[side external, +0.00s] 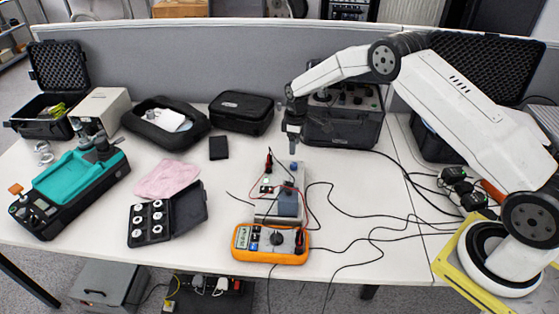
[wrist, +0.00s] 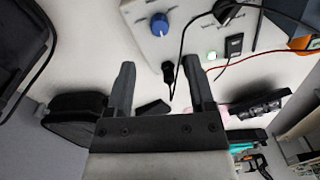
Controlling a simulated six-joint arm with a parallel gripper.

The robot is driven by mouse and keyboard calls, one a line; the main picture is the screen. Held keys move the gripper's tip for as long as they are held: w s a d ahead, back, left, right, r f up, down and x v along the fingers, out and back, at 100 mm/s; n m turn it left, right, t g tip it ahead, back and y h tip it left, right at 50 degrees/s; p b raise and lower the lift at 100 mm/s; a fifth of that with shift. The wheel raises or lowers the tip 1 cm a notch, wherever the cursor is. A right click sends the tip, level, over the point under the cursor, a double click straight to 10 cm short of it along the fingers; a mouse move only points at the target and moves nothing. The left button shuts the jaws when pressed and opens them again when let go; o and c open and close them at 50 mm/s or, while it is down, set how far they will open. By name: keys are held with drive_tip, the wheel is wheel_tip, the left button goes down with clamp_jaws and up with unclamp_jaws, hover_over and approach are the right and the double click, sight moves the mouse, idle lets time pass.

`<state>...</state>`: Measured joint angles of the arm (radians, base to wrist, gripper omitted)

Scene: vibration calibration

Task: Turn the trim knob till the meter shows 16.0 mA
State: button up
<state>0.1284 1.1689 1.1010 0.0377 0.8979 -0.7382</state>
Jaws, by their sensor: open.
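The blue trim knob (side external: 293,166) sits at the far end of a light grey box (side external: 262,207). It also shows near the top of the wrist view (wrist: 159,24), beyond my fingertips. My gripper (side external: 292,146) is above the knob's end of the box, pointing down. The orange meter (side external: 270,257) lies in front of the box. Its display is lit, but the digits are too small to read surely.
Black and red leads run from the box and meter across the table. A black case with round weights (side external: 168,215) and a pink cloth (side external: 167,180) lie to the left. A black pouch (side external: 242,112) and a larger dark instrument case (side external: 343,125) stand behind.

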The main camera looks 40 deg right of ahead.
sight(294, 164)
drive_tip(key=shift+f, duration=0.15)
drive_tip(key=shift+a+f, duration=0.1)
drive_tip(key=shift+f, duration=3.7)
drive_tip(key=shift+s, duration=0.1)
clamp_jaws()
